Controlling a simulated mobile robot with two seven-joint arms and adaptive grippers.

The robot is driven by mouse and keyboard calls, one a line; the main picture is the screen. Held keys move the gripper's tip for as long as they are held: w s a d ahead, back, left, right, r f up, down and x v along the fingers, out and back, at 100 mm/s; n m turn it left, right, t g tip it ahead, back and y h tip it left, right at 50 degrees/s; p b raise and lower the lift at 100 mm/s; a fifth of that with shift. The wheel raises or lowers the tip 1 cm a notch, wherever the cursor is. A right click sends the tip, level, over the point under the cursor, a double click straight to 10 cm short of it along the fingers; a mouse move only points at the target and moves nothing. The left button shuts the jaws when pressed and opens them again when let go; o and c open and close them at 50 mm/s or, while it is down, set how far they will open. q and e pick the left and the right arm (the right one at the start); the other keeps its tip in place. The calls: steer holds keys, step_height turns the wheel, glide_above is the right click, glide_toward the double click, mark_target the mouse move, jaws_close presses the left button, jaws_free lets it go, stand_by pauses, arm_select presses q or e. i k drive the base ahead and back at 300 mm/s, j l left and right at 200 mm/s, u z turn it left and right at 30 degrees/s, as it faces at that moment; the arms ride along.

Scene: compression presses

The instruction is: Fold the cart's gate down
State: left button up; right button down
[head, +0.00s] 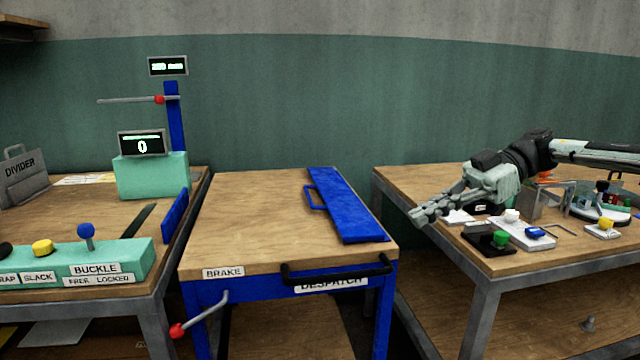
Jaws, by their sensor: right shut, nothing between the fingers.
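The cart (250,225) stands in the middle, with a wooden top and a blue frame. Its front carries BRAKE and DESPATCH labels. The blue gate panel (347,212) lies along the right side of the cart top and looks flat against it. A blue loop handle (316,198) sticks out from its left edge. My right gripper (422,216) is shut and empty, to the right of the gate and apart from it, near the left edge of the right table. My left gripper is not in view.
The right table (450,190) holds several small parts. The left bench (92,215) carries a green control box (85,262), a counter display (143,144) and a grey divider (24,178). A black push bar (338,271) and red-tipped brake lever (205,314) project from the cart's front.

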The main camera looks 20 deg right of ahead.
mark_target(352, 222)
steer(key=i+l, duration=0.2)
steer(key=i, duration=0.3)
steer(key=i+l, duration=0.2)
steer(key=i, duration=0.35)
